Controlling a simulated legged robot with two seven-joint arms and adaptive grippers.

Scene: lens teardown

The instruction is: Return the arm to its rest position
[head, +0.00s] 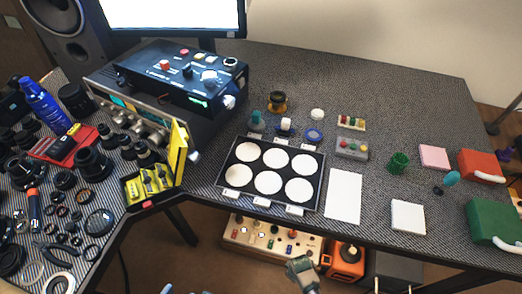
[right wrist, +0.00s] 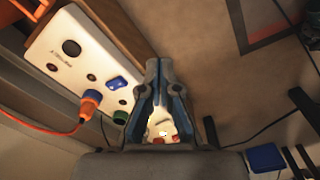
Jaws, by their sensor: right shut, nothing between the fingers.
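My right gripper (head: 301,268) shows at the bottom of the head view, below the table's front edge and in front of the beige panel box under the table. In the right wrist view the right gripper (right wrist: 160,68) is shut, its fingertips together with nothing between them. The opening behind the tips shows only background. It is apart from everything on the table.
The dark patterned table (head: 410,100) has its front edge above my right gripper. A tray with white discs (head: 225,180) lies near that edge. Below stand a beige panel box (head: 262,236) and an orange box (head: 345,262). The panel box (right wrist: 60,65) also fills the wrist view's left.

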